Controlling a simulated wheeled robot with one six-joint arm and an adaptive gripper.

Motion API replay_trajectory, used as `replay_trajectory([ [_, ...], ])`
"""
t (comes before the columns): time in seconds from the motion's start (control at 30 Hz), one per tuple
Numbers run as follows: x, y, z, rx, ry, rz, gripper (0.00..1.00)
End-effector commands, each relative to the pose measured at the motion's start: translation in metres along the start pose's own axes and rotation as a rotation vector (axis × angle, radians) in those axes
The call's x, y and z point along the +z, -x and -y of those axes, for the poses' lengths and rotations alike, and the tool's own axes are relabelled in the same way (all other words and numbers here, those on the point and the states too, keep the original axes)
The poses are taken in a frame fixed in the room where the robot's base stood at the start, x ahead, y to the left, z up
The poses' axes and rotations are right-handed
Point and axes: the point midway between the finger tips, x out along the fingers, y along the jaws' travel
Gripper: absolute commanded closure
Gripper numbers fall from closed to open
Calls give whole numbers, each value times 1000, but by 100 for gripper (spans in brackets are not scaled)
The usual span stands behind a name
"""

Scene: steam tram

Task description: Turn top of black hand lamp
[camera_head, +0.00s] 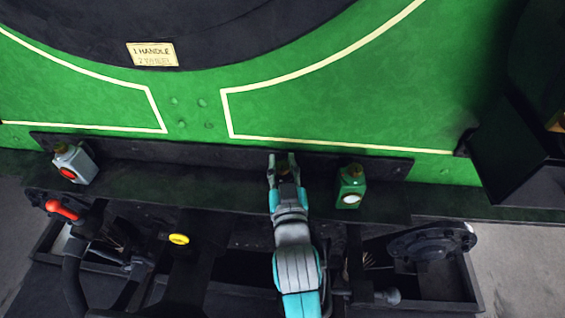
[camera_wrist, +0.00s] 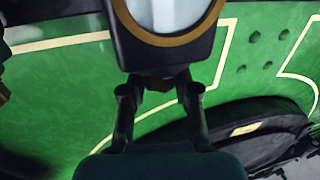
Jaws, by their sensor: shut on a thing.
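The black hand lamp (camera_wrist: 134,50) fills the upper middle of the wrist view, with a pale round lens (camera_wrist: 168,14) in a brass-coloured ring. Its small brown top (camera_wrist: 157,84) sits between the fingers of my gripper (camera_wrist: 160,94), which is shut on it. In the head view my gripper (camera_head: 282,164) is over the middle of the dark shelf, and a bit of brown shows between the fingers. The lamp's body is hidden there behind my gripper and arm.
A green lamp (camera_head: 352,187) stands close to the right of my gripper on the dark shelf (camera_head: 225,178). A grey lamp (camera_head: 77,163) with a red lens is at the far left. The green panel (camera_head: 300,115) rises behind. A red-handled lever (camera_head: 62,210) is at lower left.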

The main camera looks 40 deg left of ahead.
Motion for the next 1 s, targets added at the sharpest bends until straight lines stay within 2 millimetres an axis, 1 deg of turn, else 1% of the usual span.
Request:
replay_trajectory([
  [0.27, 0, 0, 2, 90, 1, 0, 100],
  [1.0, 0, -1, 2, 478, 0, 0, 100],
])
